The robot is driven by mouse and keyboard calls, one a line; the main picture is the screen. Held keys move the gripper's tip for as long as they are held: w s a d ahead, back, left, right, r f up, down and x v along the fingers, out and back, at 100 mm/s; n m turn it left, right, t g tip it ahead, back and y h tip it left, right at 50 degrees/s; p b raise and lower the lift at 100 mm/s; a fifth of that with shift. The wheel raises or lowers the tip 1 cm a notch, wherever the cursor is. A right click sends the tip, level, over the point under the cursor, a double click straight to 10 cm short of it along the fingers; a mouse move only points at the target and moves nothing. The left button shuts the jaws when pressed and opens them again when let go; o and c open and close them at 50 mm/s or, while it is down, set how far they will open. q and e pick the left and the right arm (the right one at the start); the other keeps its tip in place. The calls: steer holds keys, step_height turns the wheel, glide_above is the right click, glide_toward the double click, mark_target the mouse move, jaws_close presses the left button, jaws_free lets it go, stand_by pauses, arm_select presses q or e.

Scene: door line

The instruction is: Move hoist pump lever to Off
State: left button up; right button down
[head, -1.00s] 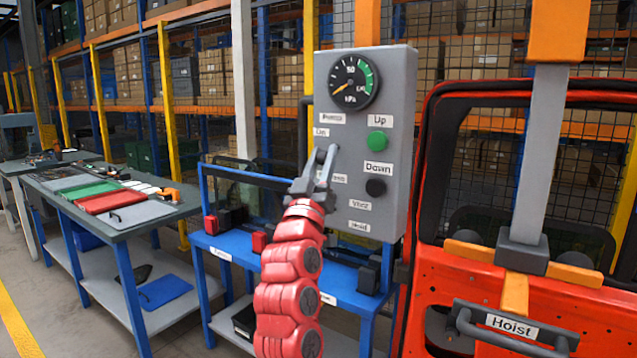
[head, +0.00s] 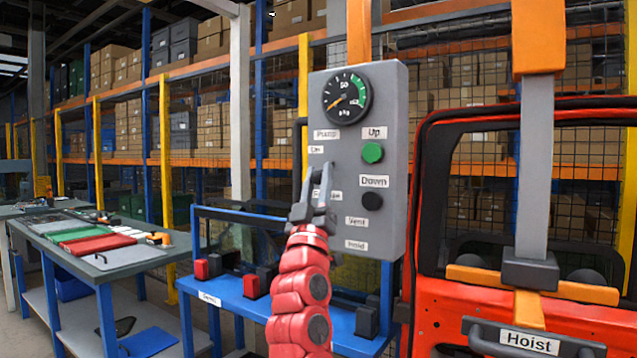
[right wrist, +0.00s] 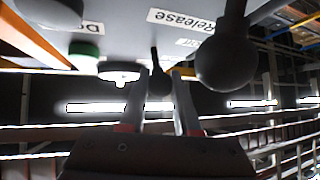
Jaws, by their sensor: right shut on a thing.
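The grey control panel (head: 392,110) stands upright at centre, with a gauge and labels "Pump" and "On" at its left side. My right gripper (head: 320,174) is at the panel's left part, just below the "On" label (head: 317,149). In the right wrist view, its fingers (right wrist: 160,88) are shut on a thin dark lever with a rounded end (right wrist: 158,78), which I take as the pump lever. In the head view the gripper hides the lever, so its exact setting cannot be read. A label below it is partly covered. My left gripper is out of view.
A green button (head: 372,153) and a black button (head: 373,201) sit right of the gripper. A larger dark ball knob (right wrist: 225,64) is close beside the fingers in the wrist view. The orange hoisted door (head: 590,322) is at right; a blue bench (head: 228,291) stands behind my arm.

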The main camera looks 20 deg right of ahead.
steer(key=c, duration=0.6)
jaws_free()
steer(key=v, duration=1.7)
steer(key=shift+s+a+f, duration=0.1)
steer(key=shift+s+a, duration=0.05)
steer(key=shift+s, duration=0.05)
